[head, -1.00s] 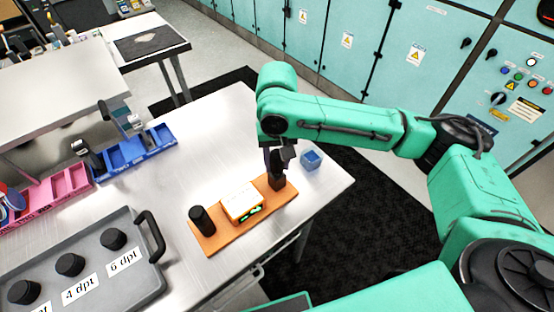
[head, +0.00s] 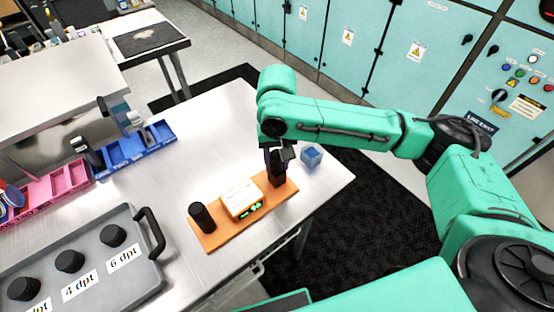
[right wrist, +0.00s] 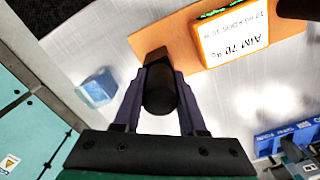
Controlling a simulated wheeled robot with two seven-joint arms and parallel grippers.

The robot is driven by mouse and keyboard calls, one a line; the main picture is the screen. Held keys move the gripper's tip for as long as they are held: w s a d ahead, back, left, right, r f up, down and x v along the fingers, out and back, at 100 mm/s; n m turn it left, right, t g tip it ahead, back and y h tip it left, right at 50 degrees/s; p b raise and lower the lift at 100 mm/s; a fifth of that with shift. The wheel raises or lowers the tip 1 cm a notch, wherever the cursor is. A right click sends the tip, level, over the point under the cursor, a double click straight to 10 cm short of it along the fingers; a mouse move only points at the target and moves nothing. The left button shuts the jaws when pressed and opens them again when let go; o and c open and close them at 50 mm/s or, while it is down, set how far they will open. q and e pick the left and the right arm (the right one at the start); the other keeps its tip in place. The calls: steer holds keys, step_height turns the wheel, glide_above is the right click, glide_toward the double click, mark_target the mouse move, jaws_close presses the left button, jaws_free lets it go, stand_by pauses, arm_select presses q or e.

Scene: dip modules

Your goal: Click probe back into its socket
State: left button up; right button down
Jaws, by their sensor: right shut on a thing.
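An orange board (head: 225,232) lies on the metal table, with a white-topped orange meter box (head: 241,199) at its middle showing green lit marks. A black upright cylinder (head: 202,217) stands at its near left end. At its far right end is a black probe (head: 277,178), in the grip of my right gripper (head: 279,158). In the right wrist view, the fingers (right wrist: 160,112) close around the dark round probe (right wrist: 159,90). A black block (right wrist: 155,55) at the board's end is just beyond it. I cannot tell how deep the probe sits. My left gripper is out of view.
A small blue cube (head: 311,158) stands just right of the board. A grey tray (head: 150,283) with black knobs and dpt labels is at the lower left. Blue bins (head: 125,158) and a pink bin (head: 62,186) line the left. The table's middle is clear.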

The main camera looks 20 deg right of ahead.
mark_target(277, 153)
steer(key=shift+f, duration=0.15)
steer(key=shift+s, duration=0.1)
jaws_free()
stand_by(0.3)
step_height(277, 153, up, 7)
steer(key=p, duration=0.9)
steer(key=shift+p, duration=0.35)
steer(key=shift+r+p, duration=0.65)
steer(key=shift+r, duration=0.45)
steer(key=shift+f, duration=0.15)
